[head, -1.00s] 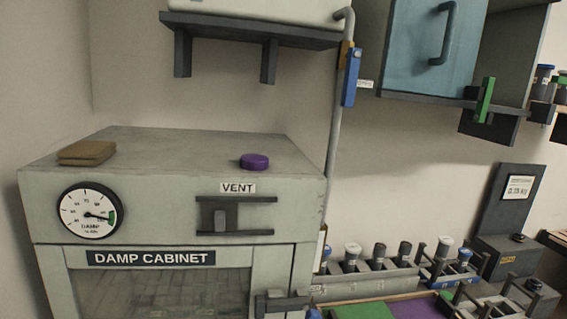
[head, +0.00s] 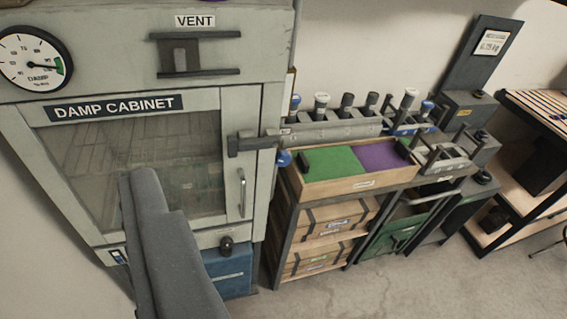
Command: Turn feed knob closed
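The grey damp cabinet (head: 265,75) stands at the left with its glass door shut. A small dark round knob (head: 226,245) sits low on the cabinet front, below the door. It carries no label that I can read, so I cannot tell whether it is the feed knob or how it is turned. A grey part of my own arm rises from the bottom left and hides part of the door and lower cabinet. My gripper's fingers are not in view.
A dial gauge (head: 33,62) and a VENT slider (head: 182,56) are above the door. A latch (head: 252,142) sticks out at the door's right. Right of it stands a rack with a green and purple tray (head: 345,183). The floor (head: 400,285) in front is clear.

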